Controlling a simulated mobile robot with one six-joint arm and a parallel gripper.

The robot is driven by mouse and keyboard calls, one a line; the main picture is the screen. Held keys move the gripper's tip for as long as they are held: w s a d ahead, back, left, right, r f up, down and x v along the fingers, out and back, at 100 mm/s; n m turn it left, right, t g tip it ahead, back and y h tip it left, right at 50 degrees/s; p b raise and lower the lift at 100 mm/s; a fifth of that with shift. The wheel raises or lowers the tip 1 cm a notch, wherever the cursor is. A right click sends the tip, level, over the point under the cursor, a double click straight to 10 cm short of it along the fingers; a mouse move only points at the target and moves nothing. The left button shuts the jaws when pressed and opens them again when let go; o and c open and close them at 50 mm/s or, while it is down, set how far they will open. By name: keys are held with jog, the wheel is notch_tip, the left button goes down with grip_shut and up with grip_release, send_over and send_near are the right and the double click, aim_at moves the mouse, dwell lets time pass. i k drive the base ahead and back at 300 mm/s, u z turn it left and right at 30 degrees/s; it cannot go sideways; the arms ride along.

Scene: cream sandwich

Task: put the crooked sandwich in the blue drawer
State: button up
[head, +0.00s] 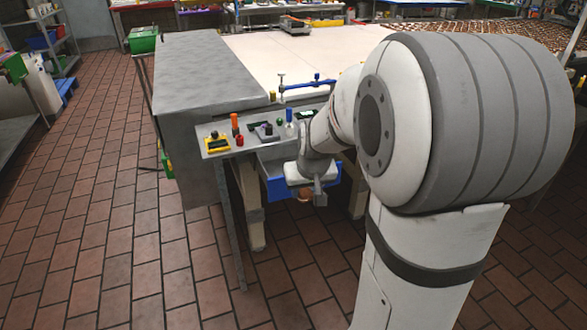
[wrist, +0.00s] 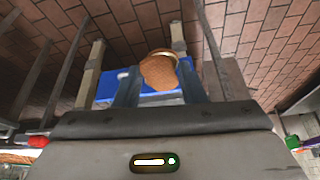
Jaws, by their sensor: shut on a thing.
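The brown, round-topped sandwich (wrist: 159,73) is between the two fingers of my gripper (wrist: 160,82) in the wrist view. It sits tilted, with a pale edge showing at its upper side. My gripper is shut on it. The blue drawer (wrist: 113,83) lies behind the sandwich and fingers in that view, and part of it is hidden. In the head view the blue drawer (head: 276,187) hangs under the table's control panel. My gripper (head: 318,196) is in front of it, with a brown bit of the sandwich (head: 303,195) showing beside it. I cannot tell the gap between sandwich and drawer.
A control panel (head: 215,147) with coloured knobs and a yellow box juts from the grey and cream table (head: 200,75) above the drawer. Table legs (head: 250,205) stand beside it. The tiled floor (head: 100,200) at left is clear. A green crate (head: 143,40) stands behind.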

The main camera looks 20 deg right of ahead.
aim_at(274, 170)
jog(key=i, duration=0.85)
